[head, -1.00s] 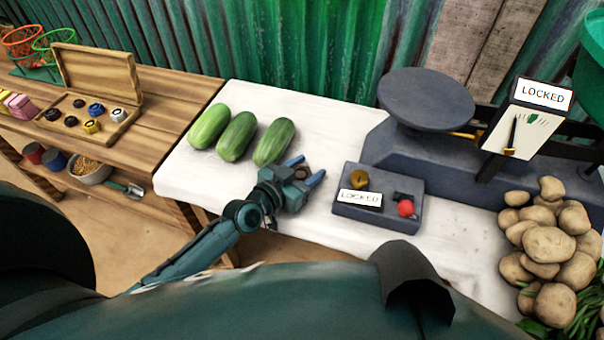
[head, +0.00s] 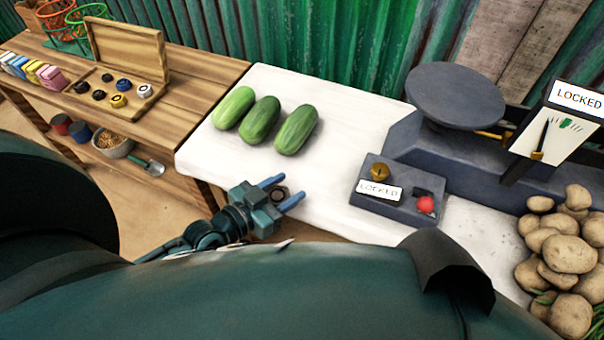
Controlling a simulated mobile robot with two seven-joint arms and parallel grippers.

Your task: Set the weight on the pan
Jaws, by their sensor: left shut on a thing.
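My left gripper (head: 290,189) is shut on a small dark round weight (head: 279,195), held between its blue fingers near the front edge of the white table. The fingers partly hide the weight. The balance's round grey pan (head: 455,92) is empty and stands at the back right, well apart from the gripper. Its dial plate (head: 556,139) carries a LOCKED sign (head: 578,97). A grey control box (head: 398,208) in front of the balance has a brass knob (head: 379,172), a red knob (head: 425,204) and another LOCKED label (head: 380,190). My right gripper is not in view.
Three green cucumbers (head: 260,121) lie on the white table (head: 335,145), behind the gripper. A potato heap (head: 560,250) is at the lower right. An open wooden case (head: 128,50) with several weights sits on the left bench. Clear tabletop lies between the cucumbers and the control box.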

